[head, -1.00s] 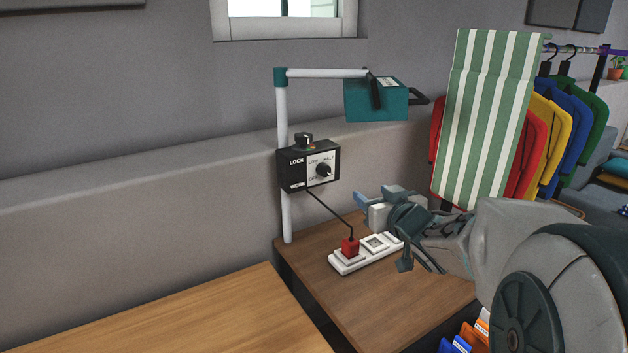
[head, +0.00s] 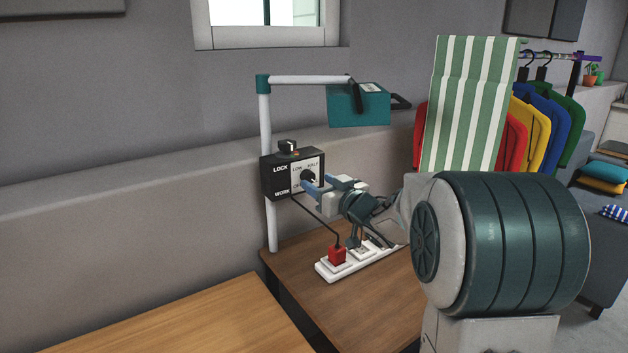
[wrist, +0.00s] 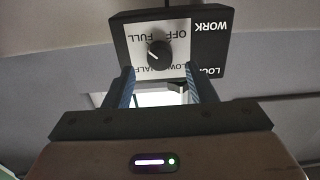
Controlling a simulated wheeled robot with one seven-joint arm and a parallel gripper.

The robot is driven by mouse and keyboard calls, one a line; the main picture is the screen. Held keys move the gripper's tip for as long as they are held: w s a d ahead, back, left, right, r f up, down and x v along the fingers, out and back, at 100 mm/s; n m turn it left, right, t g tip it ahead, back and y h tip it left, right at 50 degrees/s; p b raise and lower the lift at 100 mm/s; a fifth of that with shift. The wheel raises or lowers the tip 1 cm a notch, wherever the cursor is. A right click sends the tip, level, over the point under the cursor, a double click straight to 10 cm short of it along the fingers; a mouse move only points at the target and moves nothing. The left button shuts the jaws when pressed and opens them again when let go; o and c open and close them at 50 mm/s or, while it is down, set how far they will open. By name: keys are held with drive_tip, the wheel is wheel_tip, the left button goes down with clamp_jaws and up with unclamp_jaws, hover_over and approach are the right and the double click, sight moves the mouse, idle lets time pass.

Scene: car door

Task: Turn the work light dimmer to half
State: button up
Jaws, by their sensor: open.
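The dimmer knob (head: 308,176) is a small black dial on the pale panel of a black control box (head: 266,178), fixed to the lamp's white pole. In the wrist view the box is upside down and the knob (wrist: 159,54) sits among the labels OFF, LOW, HALF and FULL. I cannot clearly tell which label it points at. My gripper (wrist: 159,80) is open and empty. Its two blue fingers are spread in front of the box, roughly level with the knob sideways but appearing below it in the wrist view. The teal lamp head (head: 360,105) hangs from the arm above.
A second black switch (head: 288,146) stands on top of the box. A white power strip (head: 326,268) with a red plug (head: 337,256) lies on the brown table (head: 330,310) below. A cable runs between box and plug. A striped green cloth (head: 462,105) hangs at the right.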

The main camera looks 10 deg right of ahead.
sight(311, 177)
drive_tip(key=shift+x, duration=1.65)
drive_tip(key=shift+s, duration=0.1)
drive_tip(key=c, duration=1)
